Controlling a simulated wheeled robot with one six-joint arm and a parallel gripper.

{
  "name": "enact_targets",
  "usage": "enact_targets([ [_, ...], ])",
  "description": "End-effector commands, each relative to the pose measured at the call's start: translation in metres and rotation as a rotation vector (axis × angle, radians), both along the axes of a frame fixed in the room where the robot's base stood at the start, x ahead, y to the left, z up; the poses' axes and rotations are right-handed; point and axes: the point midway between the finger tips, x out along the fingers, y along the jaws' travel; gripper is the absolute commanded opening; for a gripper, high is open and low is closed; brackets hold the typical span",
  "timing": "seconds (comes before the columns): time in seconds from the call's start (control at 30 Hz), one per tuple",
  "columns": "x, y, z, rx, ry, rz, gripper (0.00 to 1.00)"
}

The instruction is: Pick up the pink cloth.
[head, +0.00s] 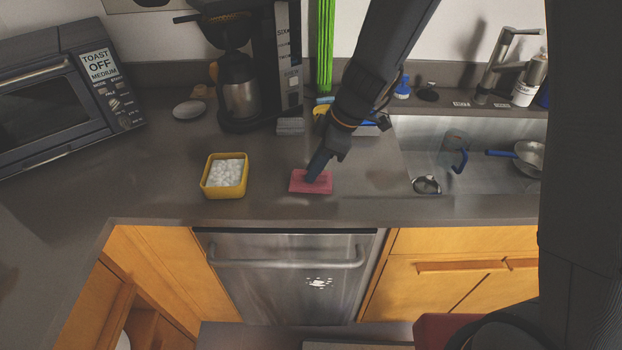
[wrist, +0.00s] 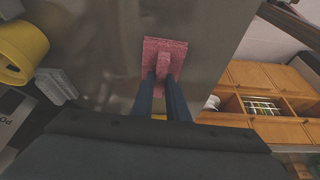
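The pink cloth (head: 323,187) lies on the grey counter near its front edge, in the middle of the head view. In the wrist view the cloth (wrist: 177,46) lies under my fingertips, with a raised pink fold between them. My gripper (head: 312,177) reaches down onto the cloth. In the wrist view the two dark fingers of my gripper (wrist: 162,76) are close together, one on each side of the fold, and look shut on it. The cloth still looks flat against the counter. The fingers hide part of it.
A yellow container (head: 207,186) with white contents stands left of the cloth. A coffee maker (head: 265,115) and a toaster oven (head: 50,95) stand farther back and left. The sink (head: 490,175) is to the right. Bare counter lies around the cloth.

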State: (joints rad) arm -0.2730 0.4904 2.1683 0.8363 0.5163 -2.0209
Motion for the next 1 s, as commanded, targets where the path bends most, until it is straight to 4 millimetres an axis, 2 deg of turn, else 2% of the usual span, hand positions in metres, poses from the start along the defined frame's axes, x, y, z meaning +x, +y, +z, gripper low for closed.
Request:
enact_targets([
  [0.07, 0.000, 0.000, 0.000, 0.000, 0.000, 0.000, 0.00],
  [0.37, 0.000, 0.000, 0.001, 0.000, -0.001, 0.000, 0.00],
  [0.57, 0.001, 0.000, 0.010, 0.001, -0.003, 0.001, 0.00],
  [0.77, 0.002, 0.001, 0.036, 0.002, -0.005, 0.000, 0.00],
  [1.0, 0.001, 0.000, 0.076, 0.001, -0.004, 0.000, 0.00],
])
